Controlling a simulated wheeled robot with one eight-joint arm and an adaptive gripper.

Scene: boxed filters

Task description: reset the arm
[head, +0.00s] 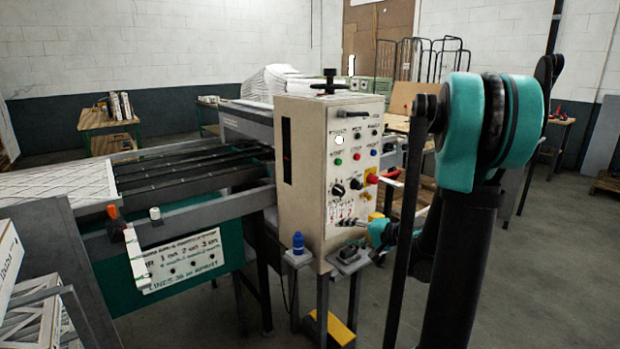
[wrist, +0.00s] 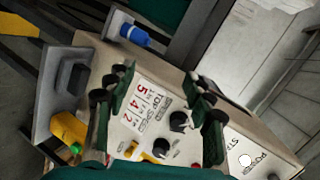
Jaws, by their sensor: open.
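My gripper (head: 352,223) is in front of the lower part of a cream control box (head: 303,185), with its wrist to the right. In the wrist view my gripper (wrist: 160,92) shows two dark green fingers with black pads, spread apart with nothing between them. Behind them is the panel (wrist: 150,105) with printed numbers and black knobs. I cannot tell whether a fingertip touches the panel. My arm (head: 470,200) stands at the right of the head view.
A blue-capped item (head: 298,243) and a dark block (head: 349,254) are on small shelves below the panel. A red switch on yellow (head: 372,177) sticks out nearby. A conveyor (head: 190,170) extends left, with boxed filters (head: 70,185). Open floor (head: 560,270) lies to the right.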

